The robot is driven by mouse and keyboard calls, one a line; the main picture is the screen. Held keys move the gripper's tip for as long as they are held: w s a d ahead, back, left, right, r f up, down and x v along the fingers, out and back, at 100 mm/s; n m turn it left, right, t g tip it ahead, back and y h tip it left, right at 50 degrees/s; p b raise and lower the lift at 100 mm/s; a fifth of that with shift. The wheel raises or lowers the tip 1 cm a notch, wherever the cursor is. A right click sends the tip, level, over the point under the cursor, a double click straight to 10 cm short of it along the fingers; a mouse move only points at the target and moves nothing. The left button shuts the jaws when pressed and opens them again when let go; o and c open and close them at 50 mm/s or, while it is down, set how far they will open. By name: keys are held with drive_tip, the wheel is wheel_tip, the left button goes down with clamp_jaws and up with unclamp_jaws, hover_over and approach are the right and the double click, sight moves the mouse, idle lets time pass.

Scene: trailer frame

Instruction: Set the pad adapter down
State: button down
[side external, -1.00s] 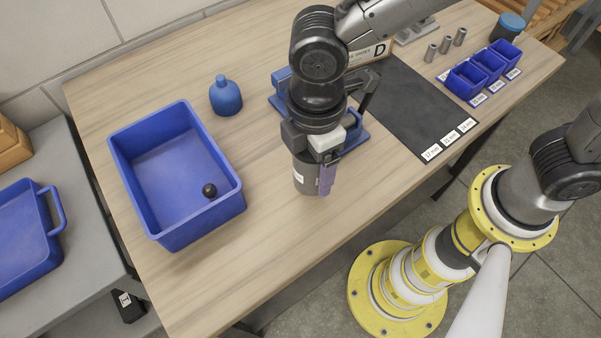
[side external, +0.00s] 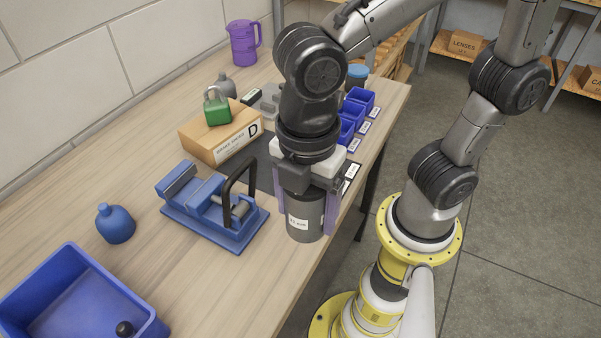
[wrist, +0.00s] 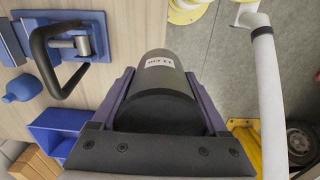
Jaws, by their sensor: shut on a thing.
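A dark grey cylinder with a white label, which I take to be the pad adapter (side external: 305,224), is held upright in my gripper (side external: 304,212). The two purple fingers press on its sides. In the wrist view the pad adapter (wrist: 160,78) fills the space between the fingers, its label too small to read surely. It is over the bench near the front edge, right of the blue vise (side external: 215,212). I cannot tell whether its base touches the bench. A dark mat (side external: 265,172) with white label cards lies behind it, partly hidden by my arm.
A blue bin (side external: 85,290) holds a small black knob; a blue bottle (side external: 115,224) stands near it. A cardboard box (side external: 215,140) carries a green padlock (side external: 217,108). Small blue bins (side external: 358,98) line the right side. The vise's black handle (side external: 238,175) rises close to my gripper.

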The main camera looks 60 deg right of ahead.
drive_tip(key=s+d+m, duration=0.2)
drive_tip(key=d+m, duration=0.8)
drive_tip(key=d, duration=1.3)
drive_tip(key=w+d+f, duration=0.1)
drive_tip(key=w+f, duration=0.1)
drive_tip(key=w, duration=0.2)
drive_tip(key=w+d+f, duration=0.1)
drive_tip(key=w+f, duration=0.2)
drive_tip(key=w, duration=0.1)
drive_tip(key=w+f, duration=0.2)
drive_tip(key=w, duration=0.2)
drive_tip(key=shift+w+d+f, duration=0.25)
drive_tip(key=shift+w+d, duration=0.1)
drive_tip(key=shift+d, duration=0.05)
drive_tip(key=shift+w+d+f, duration=0.1)
drive_tip(key=shift+w+f, duration=0.35)
drive_tip(key=shift+f, duration=0.15)
drive_tip(key=shift+w+f, duration=0.15)
drive_tip(key=shift+f, duration=1.5)
drive_tip(key=shift+f, duration=0.2)
unclamp_jaws()
